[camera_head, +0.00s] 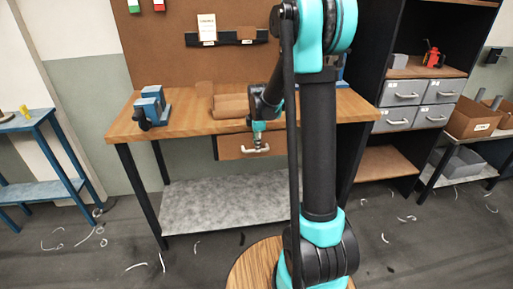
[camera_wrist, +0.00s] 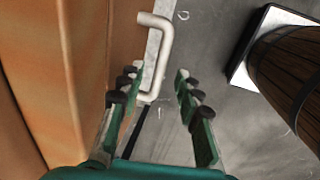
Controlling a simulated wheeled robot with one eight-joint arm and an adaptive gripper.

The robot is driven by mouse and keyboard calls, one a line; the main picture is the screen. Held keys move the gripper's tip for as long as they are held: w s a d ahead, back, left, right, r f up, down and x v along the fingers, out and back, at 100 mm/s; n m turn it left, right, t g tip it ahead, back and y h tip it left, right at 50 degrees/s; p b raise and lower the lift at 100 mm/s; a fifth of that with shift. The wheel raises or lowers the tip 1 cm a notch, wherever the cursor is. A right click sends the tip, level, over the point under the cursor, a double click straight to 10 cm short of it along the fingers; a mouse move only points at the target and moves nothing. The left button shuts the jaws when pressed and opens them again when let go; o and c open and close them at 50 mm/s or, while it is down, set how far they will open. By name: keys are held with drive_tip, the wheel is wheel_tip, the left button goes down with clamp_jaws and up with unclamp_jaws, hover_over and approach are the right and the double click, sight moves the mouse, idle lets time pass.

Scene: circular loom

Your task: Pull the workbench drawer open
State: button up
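The workbench (camera_head: 175,120) has a wooden top and dark legs. Its drawer (camera_head: 232,146) hangs under the top with its brown front looking closed. A pale bar handle (camera_head: 256,151) is on the drawer front. My gripper (camera_head: 257,142) points down at the handle. In the wrist view my gripper (camera_wrist: 156,78) is open, its two green fingers apart. The handle (camera_wrist: 162,55) shows beyond and between the fingertips, its near end close to the left finger. I cannot tell whether a finger touches it.
A blue vise (camera_head: 151,106) and brown rolls (camera_head: 230,105) are on the benchtop. A grey lower shelf (camera_head: 225,200) spans below. A drawer cabinet (camera_head: 415,100) stands right. A wooden barrel (camera_wrist: 290,75) stands at right in the wrist view. The floor before the bench has scattered pale scraps.

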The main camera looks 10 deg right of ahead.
drive_tip(key=shift+w+f, duration=0.2)
drive_tip(key=shift+f, duration=1.1)
clamp_jaws()
